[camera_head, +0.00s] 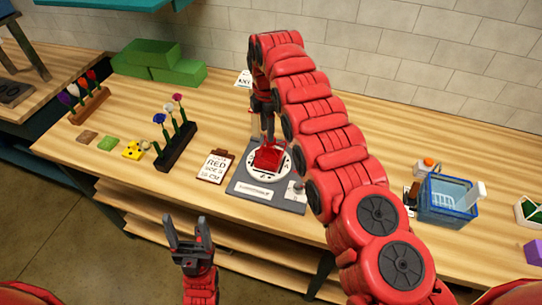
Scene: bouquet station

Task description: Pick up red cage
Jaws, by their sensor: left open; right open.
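The red cage (268,160) sits on the white round plate of a grey device (240,181) in the middle of the table. My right gripper (266,137) points down just above the cage, with its arm reaching over from the right. It is open; I cannot tell whether its fingertips touch the cage. My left gripper (188,234) is open and empty, in front of the table's front edge, below and to the left of the cage.
A clipboard reading "RED" (215,166) lies left of the device. A blue basket (449,202) stands at the right. Bare wood lies behind the clipboard.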

